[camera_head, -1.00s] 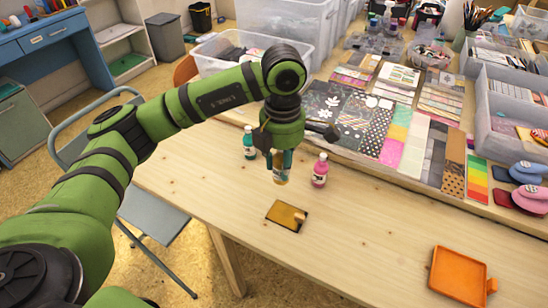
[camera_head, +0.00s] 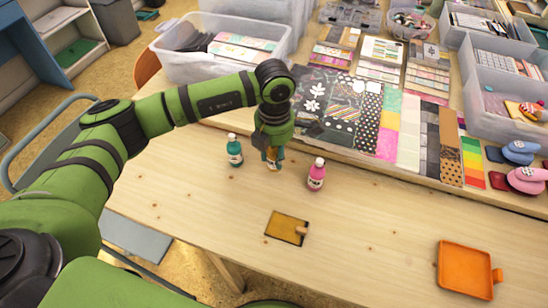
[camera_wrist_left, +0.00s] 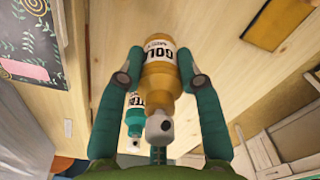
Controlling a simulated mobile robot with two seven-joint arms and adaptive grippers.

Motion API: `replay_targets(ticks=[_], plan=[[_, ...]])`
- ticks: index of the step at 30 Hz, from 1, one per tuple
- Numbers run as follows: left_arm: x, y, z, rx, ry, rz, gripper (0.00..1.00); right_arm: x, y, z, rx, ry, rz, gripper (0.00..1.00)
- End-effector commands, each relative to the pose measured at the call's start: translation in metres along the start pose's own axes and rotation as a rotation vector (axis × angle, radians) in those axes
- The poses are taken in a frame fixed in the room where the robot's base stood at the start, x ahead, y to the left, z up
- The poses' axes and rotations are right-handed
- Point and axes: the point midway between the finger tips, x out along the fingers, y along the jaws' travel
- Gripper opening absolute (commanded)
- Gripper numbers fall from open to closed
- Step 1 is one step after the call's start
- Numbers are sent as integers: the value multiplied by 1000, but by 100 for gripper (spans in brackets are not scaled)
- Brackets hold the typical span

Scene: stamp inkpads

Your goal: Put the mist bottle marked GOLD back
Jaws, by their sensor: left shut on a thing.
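My left gripper (camera_head: 272,162) is shut on the gold mist bottle (camera_wrist_left: 162,72), whose GOLD label faces the left wrist camera. Its two fingers (camera_wrist_left: 160,78) press on the bottle's sides. In the head view the fingers hide most of this bottle. It is between the teal bottle (camera_head: 234,151) and the pink bottle (camera_head: 316,174), which both stand upright on the table. I cannot tell whether the gold bottle touches the table. The teal bottle shows partly behind it in the wrist view (camera_wrist_left: 135,114). My right gripper is not in view.
A gold-brown pad (camera_head: 285,227) lies in front of the bottles. An orange tray (camera_head: 465,268) is at the front right. Patterned paper sheets (camera_head: 345,105) and clear bins (camera_head: 205,65) are behind. The wooden table (camera_head: 375,235) is bare between pad and tray.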

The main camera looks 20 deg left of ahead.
Motion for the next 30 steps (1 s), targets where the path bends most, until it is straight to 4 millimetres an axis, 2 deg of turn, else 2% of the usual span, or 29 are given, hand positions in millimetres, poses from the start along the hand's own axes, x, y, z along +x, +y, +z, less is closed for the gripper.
replay_targets(ticks=[3, 6, 16, 17, 18, 19, 30], plan=[[18, -1, -1, -1, 4, -3, 0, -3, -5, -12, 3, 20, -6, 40], [27, 0, -1, 0, 2, -1, 0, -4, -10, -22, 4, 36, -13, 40], [32, 0, 0, 1, 1, 0, 0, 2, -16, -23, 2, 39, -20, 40], [32, 0, 0, 1, 1, 0, 40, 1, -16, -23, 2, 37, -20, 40], [31, 0, 0, 1, 1, -1, 56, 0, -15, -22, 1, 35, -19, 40], [31, 0, 0, 1, 1, -1, 59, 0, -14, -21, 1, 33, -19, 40], [27, 0, 0, 0, 1, -1, 59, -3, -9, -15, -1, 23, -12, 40]])
